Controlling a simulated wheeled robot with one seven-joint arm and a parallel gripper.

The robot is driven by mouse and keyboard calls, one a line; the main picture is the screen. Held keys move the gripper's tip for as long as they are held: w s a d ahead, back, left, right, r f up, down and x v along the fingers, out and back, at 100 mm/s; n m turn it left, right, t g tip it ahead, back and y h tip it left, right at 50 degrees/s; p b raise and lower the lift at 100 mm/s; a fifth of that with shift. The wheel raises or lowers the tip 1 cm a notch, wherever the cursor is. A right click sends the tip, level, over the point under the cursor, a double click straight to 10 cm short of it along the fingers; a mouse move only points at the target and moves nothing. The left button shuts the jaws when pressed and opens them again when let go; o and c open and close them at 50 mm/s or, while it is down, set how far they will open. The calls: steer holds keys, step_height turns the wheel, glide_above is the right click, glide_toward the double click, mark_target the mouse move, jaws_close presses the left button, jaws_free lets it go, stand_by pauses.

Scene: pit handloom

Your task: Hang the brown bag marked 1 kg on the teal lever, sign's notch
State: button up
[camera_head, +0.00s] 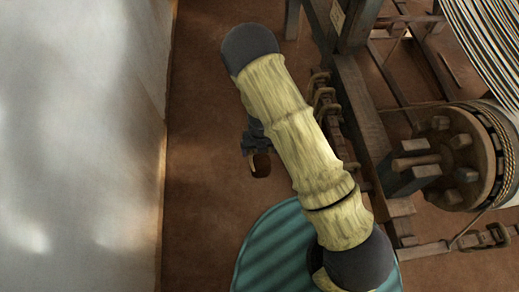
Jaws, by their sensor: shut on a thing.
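My gripper (254,143) shows as a small dark shape left of my arm's pale yellow sleeve, above the brown floor. It is shut on a small brown thing (261,164), which looks like the brown bag. No 1 kg mark can be read on it, and the sleeve hides part of the gripper. I cannot make out a teal lever or its notch.
The loom's dark beam (358,112) runs down right of my arm, with several hooked fittings (322,97) along its left side. A wooden ratchet drum (455,155) stands at the right. A pale wall (80,150) fills the left. The floor (205,150) between is clear.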

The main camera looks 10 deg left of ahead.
stand_by(0.3)
steer(key=shift+s+a+r, duration=0.1)
steer(key=shift+s+a, duration=0.05)
steer(key=shift+a, duration=0.15)
steer(key=s+a+p, duration=0.3)
steer(key=a+p, duration=0.5)
steer(key=a, duration=0.6)
steer(key=shift+r, duration=0.45)
stand_by(0.7)
steer(key=shift+s, duration=0.1)
stand_by(1.2)
steer(key=s+d+f+n+b, duration=0.1)
steer(key=d+f+n+b, duration=0.3)
steer(key=d, duration=0.4)
steer(key=shift+s+d+b, duration=0.15)
steer(key=shift+d+b, duration=0.15)
steer(key=shift+b, duration=0.15)
